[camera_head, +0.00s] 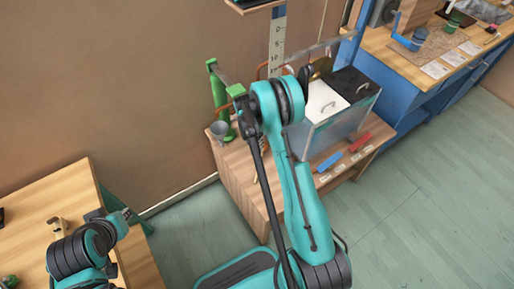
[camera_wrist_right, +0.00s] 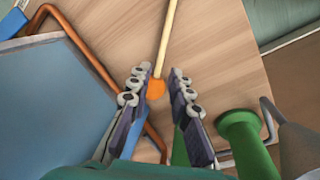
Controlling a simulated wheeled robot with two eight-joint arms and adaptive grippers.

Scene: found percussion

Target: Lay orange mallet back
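In the right wrist view the orange mallet has a pale stick (camera_wrist_right: 168,35) running up the picture and an orange head (camera_wrist_right: 155,90) at its lower end. It shows against a wooden top. My right gripper (camera_wrist_right: 157,103) is open, with the head in the gap between its fingertips. I cannot tell whether either finger touches it. In the head view my right arm hides most of the mallet and the right gripper. My left gripper (camera_head: 118,215) is by the left wooden table (camera_head: 72,190); its finger gap is not clear.
A green stand (camera_head: 218,88) and a grey funnel (camera_head: 219,130) are at the left end of the wooden bench (camera_head: 235,165). A glass-sided box (camera_head: 345,125), copper tubing (camera_wrist_right: 85,50), a blue block (camera_head: 330,162) and a red block (camera_head: 360,142) are close by. The floor at right is clear.

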